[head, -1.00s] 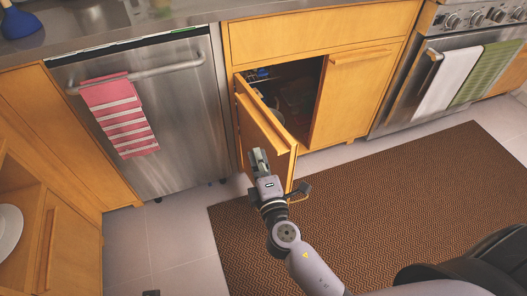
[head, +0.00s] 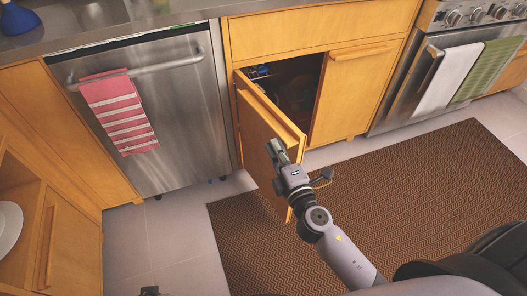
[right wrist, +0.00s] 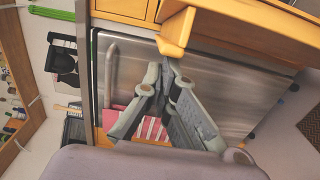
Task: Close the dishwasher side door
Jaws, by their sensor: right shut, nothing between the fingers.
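The cabinet door next to the dishwasher (head: 264,130) is wooden and hinged at its left side. It stands partly open, swung out from the cabinet under the counter, with a dark interior behind it. My right gripper (head: 277,150) is shut and empty, in front of the door's outer face near its free edge; I cannot tell whether it touches. In the right wrist view, its fingers (right wrist: 168,75) meet below a wooden edge (right wrist: 175,35), which seems to be part of this door. A small dark piece at the head view's bottom edge may be my left gripper (head: 150,290).
The steel dishwasher (head: 175,160), left of the open door, is shut, with a pink striped towel (head: 118,110) on its handle. The neighbouring cabinet door (head: 350,95) is shut. An oven (head: 410,85) stands at the right. A brown rug (head: 400,190) covers the open floor.

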